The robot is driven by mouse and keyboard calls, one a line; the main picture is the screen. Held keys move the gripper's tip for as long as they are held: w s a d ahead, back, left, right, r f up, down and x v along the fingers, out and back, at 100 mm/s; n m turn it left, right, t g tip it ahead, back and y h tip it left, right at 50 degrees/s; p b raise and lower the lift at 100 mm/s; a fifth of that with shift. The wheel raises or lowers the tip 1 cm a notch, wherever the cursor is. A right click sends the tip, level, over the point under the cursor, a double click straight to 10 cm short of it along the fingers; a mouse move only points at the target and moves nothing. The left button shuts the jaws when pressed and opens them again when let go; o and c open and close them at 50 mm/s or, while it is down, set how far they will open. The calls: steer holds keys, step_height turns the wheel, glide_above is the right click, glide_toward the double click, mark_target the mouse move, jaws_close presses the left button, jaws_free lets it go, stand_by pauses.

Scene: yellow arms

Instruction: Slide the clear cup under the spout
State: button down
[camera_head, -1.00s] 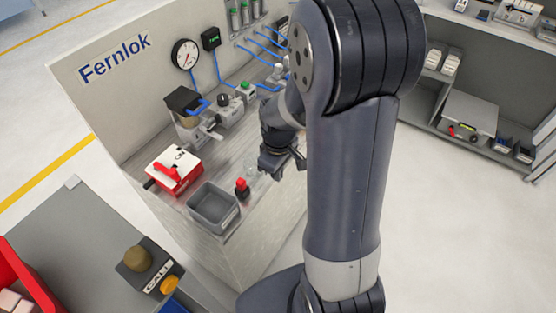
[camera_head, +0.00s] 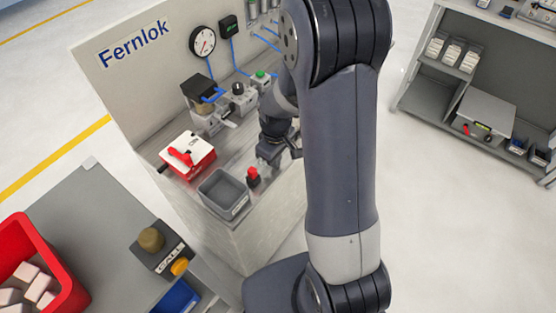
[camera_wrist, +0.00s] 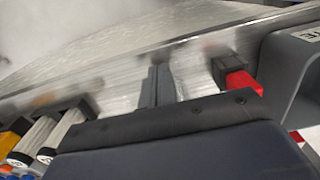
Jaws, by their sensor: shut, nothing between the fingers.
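My gripper (camera_head: 272,152) is low over the metal bench, to the right of the dispenser. In the wrist view its thin fingers (camera_wrist: 158,86) are together with nothing between them. I cannot make out the clear cup in either current view; my arm or gripper may hide it. The dispenser (camera_head: 202,100) has a dark top and a blue lever and stands against the back panel. Its spout (camera_head: 228,122) seems to be the small part jutting out at its lower right, but it is too small to be sure.
A red-and-black piece (camera_head: 253,177) stands close to my gripper and also shows in the wrist view (camera_wrist: 238,80). A grey bin (camera_head: 222,194) is beside it. A red-and-white box (camera_head: 187,155) sits farther left. Gauge and blue tubes line the panel (camera_head: 135,65).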

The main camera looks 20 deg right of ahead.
mark_target(250, 151)
steer(key=w+a, duration=0.4)
steer(key=w, duration=0.1)
steer(key=w+a+b, duration=0.1)
steer(key=w+a, duration=0.1)
steer(key=w, duration=0.1)
steer(key=shift+d, duration=0.1)
